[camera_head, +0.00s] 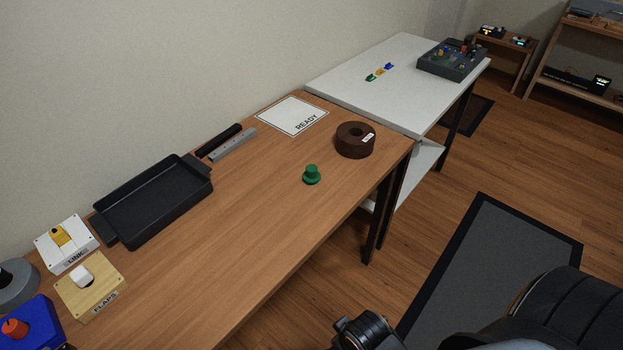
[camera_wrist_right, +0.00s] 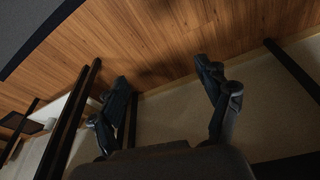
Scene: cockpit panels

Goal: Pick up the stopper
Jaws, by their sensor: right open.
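The stopper (camera_head: 312,174), a small green piece with a round knob on a wider flange, stands upright on the wooden table (camera_head: 250,215) near its right front edge. A dark brown ring-shaped block (camera_head: 355,140) with a small white label sits behind and to the right of it. My right gripper (camera_wrist_right: 162,80) is open and empty in the right wrist view, with its two dark fingers spread apart. That view shows wooden floor, dark legs and a pale wall, but not the stopper. My left gripper is not in view.
A white READY card (camera_head: 291,116), a black tray (camera_head: 155,201) and two bars (camera_head: 226,143) lie along the wall side. LINK (camera_head: 67,244) and FLAPS (camera_head: 91,286) switch boxes stand at the left. A white table (camera_head: 400,75) adjoins behind. The wood around the stopper is clear.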

